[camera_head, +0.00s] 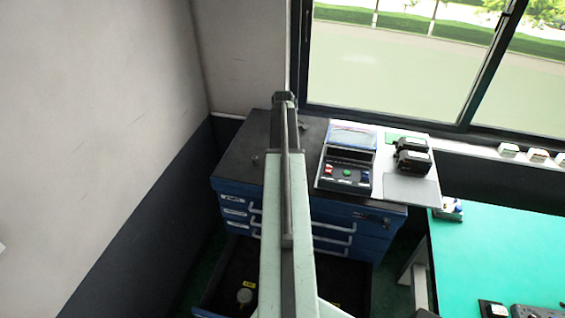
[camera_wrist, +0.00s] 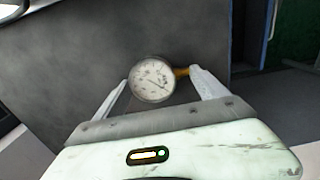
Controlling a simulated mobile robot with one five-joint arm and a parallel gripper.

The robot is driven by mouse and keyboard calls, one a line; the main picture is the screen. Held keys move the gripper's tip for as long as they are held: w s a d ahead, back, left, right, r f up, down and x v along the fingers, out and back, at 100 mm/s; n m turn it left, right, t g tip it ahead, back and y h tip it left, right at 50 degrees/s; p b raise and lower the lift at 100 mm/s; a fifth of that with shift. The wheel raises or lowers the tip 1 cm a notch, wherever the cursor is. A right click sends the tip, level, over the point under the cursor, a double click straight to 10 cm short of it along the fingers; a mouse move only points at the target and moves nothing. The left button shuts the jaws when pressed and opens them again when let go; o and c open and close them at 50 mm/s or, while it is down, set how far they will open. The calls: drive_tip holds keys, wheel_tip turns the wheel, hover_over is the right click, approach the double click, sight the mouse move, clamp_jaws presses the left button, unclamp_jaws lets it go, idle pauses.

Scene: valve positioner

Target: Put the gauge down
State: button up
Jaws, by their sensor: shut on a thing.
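A round gauge (camera_wrist: 152,79) with a white dial and a brass stem shows in the wrist view. It sits between the two pale fingers of my gripper (camera_wrist: 160,80), which is shut on it. The dial faces the camera. Behind the gauge is a dark grey surface (camera_wrist: 75,60); I cannot tell whether the gauge touches it. In the head view my arm runs up the middle of the picture, and my gripper and the held gauge cannot be made out there.
A blue drawer cabinet (camera_head: 236,165) with a dark top stands below the window. A green-topped bench (camera_head: 500,255) is at right.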

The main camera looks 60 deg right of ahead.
wheel_tip(320, 180, down, 2)
drive_tip(key=shift+f+b, duration=0.1)
drive_tip(key=shift+b, duration=0.2)
drive_tip(key=shift+r, duration=0.35)
drive_tip(key=shift+f, duration=0.2)
drive_tip(key=o, duration=1.5)
wheel_tip(320, 180, up, 12)
drive_tip(key=p, duration=1.2)
drive_tip(key=shift+r, duration=0.2)
